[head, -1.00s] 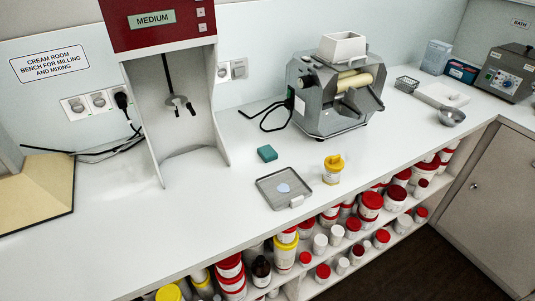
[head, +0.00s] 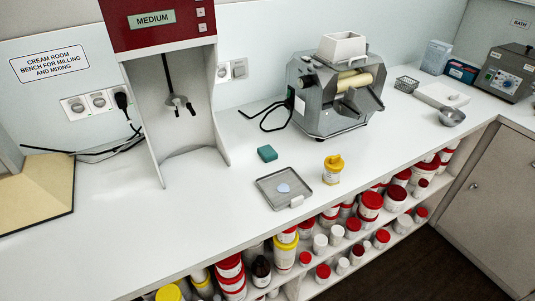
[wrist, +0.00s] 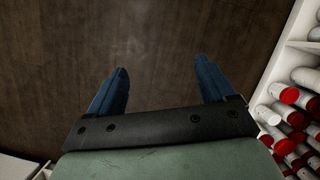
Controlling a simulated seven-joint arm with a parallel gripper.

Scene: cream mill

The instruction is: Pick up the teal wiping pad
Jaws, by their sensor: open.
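The teal wiping pad (head: 267,153) is a small block lying flat on the white bench in the head view. It sits behind the grey tray and to the left of the mill. My gripper (wrist: 164,85) shows only in the wrist view, with its two blue fingers wide apart and nothing between them. It is over the dark wooden floor, away from the bench top. The pad is not in the wrist view.
A grey tray (head: 263,186) with a pale disc (head: 283,188) lies in front of the pad. The bench (head: 200,215) left of the tray is clear. Shelved tubs (wrist: 289,95) are at right.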

